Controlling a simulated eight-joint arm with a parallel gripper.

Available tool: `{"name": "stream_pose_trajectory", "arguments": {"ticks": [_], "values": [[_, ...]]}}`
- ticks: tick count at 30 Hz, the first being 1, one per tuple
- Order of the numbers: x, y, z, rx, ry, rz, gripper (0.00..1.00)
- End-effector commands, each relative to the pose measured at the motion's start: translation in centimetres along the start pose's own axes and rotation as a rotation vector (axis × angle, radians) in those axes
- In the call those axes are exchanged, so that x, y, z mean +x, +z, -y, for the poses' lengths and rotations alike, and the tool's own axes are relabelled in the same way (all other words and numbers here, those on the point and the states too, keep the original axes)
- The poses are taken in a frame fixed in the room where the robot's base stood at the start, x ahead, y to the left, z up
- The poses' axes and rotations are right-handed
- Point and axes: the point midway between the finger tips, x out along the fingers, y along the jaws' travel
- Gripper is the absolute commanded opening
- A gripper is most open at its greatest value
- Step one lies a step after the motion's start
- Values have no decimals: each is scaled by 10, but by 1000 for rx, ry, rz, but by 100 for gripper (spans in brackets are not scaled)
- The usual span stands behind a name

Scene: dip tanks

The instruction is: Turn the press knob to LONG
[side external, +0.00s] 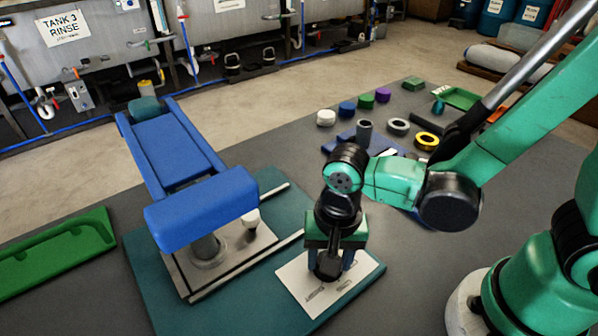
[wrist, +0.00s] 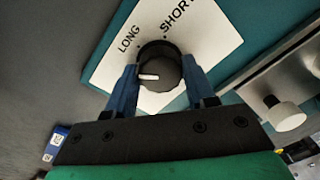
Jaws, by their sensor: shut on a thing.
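The press knob (wrist: 163,66) is a round black dial with a short white pointer line on its top. My gripper (wrist: 159,72) has its two blue fingers closed on opposite sides of it. In the wrist view the pointer line lies toward the left, below the word LONG, and not on the tick beside it. The white label plate (wrist: 105,72) reads LONG at upper left and SHORT at upper right. In the side view my gripper (side external: 332,262) points down over the plate (side external: 318,296) and mostly hides the knob.
The blue press (side external: 200,210) stands left of my gripper on the teal base (side external: 150,290), with a small white knob (side external: 250,219) beside it. A green tray (side external: 60,250) lies far left. Behind are several coloured caps (side external: 347,108) and rings (side external: 427,141).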

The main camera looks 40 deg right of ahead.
Motion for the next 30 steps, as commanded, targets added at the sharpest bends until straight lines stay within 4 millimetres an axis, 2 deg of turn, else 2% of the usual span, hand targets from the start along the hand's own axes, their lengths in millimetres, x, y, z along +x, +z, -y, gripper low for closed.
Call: {"name": "stream_pose_trajectory", "arguments": {"ticks": [15,21,30], "values": [[0,-1,0,444,-1,-19,0],[0,-1,0,553,-1,-22,0],[0,-1,-1,626,-1,-24,0]]}}
